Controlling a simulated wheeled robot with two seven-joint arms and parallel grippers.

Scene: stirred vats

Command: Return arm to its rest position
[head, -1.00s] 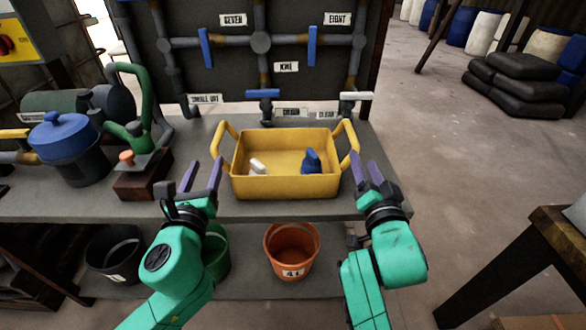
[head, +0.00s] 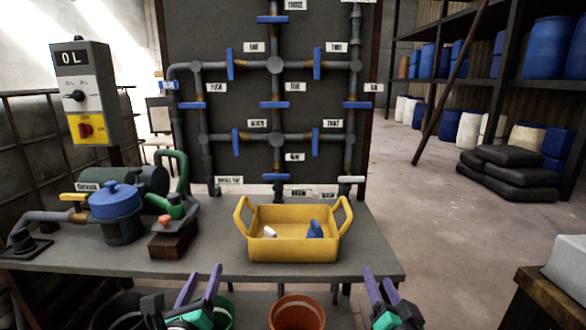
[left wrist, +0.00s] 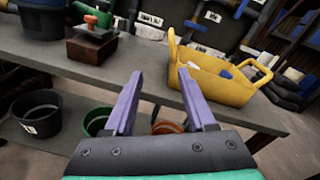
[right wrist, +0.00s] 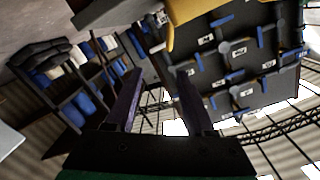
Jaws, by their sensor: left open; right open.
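My left gripper (head: 198,287) is open and empty, low in the head view, in front of the table's front edge. In the left wrist view its purple fingers (left wrist: 165,105) are apart with nothing between them. My right gripper (head: 378,287) is open and empty, in front of the table near its right corner. Its spread fingers (right wrist: 160,100) also show in the right wrist view. A yellow two-handled tub (head: 293,249) stands upright on the table (head: 215,264), beyond and between the grippers, touching neither. A white item (head: 270,232) and a blue item (head: 315,229) lie in it.
A pipe board with blue valves (head: 275,104) rises behind the table. A blue-lidded pot (head: 114,200) and a green-handled pump (head: 174,205) stand on the table's left. An orange bucket (head: 297,313) is below. A wooden bench (head: 550,300) stands at right; open floor lies between.

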